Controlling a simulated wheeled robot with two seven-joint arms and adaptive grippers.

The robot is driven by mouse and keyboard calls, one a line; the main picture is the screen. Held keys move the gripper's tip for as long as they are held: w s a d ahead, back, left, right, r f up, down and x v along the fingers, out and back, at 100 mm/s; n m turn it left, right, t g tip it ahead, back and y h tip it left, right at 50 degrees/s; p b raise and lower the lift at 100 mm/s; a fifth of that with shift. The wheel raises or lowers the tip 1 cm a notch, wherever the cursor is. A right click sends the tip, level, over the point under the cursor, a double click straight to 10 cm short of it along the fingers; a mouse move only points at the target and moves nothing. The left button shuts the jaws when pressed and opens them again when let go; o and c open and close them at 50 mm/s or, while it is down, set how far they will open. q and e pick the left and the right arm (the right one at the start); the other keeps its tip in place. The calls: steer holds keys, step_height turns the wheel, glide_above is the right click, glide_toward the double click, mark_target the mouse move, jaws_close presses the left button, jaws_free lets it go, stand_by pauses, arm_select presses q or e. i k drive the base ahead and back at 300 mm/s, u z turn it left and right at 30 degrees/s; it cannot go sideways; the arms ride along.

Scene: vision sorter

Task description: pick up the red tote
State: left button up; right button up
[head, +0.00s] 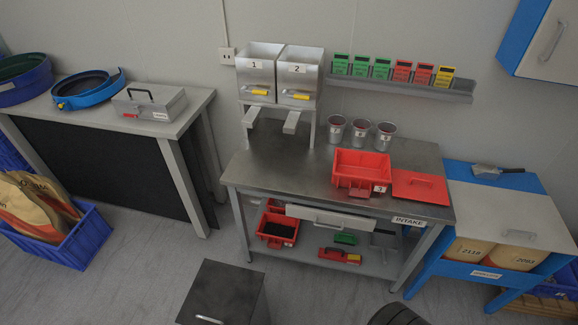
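A red tote (361,161) stands upright on the metal workbench (300,181), right of the middle. It is open at the top, looks empty, and has a small white label on its front. A second red tote (278,231), holding dark material, sits on the lower shelf under the bench. Neither of my grippers is in view, and nothing is touching the tote on the bench.
Three metal cups (359,133) stand behind the tote. Two numbered hoppers (280,75) rise at the back left of the bench. A wall shelf (405,86) holds coloured cards. A dark cabinet (222,292) stands on the floor in front. The bench's front left is clear.

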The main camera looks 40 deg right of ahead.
mark_target(364, 172)
steer(key=u, duration=2.1)
steer(key=k, duration=2.95)
steer(key=z, duration=1.1)
